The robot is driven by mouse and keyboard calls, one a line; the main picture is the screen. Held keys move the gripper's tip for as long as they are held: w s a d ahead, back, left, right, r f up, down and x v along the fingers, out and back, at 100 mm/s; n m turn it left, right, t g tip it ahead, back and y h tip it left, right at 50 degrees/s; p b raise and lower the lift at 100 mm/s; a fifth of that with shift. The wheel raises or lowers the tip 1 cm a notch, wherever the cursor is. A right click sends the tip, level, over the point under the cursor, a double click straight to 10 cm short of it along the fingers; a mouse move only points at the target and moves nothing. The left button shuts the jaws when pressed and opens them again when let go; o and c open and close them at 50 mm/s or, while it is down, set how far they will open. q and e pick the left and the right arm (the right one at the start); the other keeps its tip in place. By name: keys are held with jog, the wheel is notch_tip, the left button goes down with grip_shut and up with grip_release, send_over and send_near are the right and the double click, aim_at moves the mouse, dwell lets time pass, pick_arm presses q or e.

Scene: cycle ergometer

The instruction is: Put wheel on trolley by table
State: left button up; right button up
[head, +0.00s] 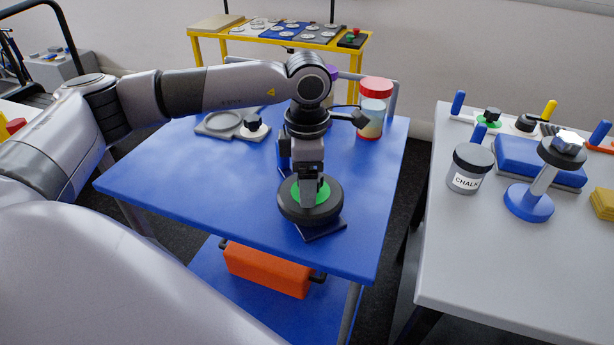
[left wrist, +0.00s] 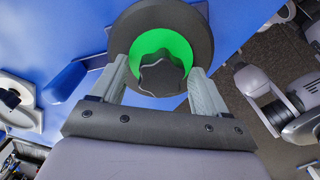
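The wheel (head: 294,211) is a black disc with a green centre, at the front of the blue trolley top (head: 190,172). In the left wrist view, the wheel (left wrist: 203,30) shows a black lobed knob in its green middle. My left gripper (head: 310,200) points down over the wheel. Its fingers (left wrist: 160,85) stand apart on either side of the knob, with gaps visible. A dark blue stand (head: 322,231) shows partly under the wheel. I cannot tell whether the wheel rests on the stand or just above it. My right gripper is not in view.
On the trolley, a red-lidded jar (head: 370,118) and a grey tray (head: 222,123) stand behind. An orange case (head: 266,268) lies on the lower shelf. The grey table (head: 470,240) at right holds a chalk pot (head: 469,170) and a blue-based stand (head: 528,203). The trolley's front left is clear.

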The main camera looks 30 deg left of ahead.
pick_arm(q)
notch_tip(320, 180, up, 12)
jog(key=shift+r, duration=0.2)
dwell(0.4)
jog(key=shift+f, duration=0.1)
dwell(0.4)
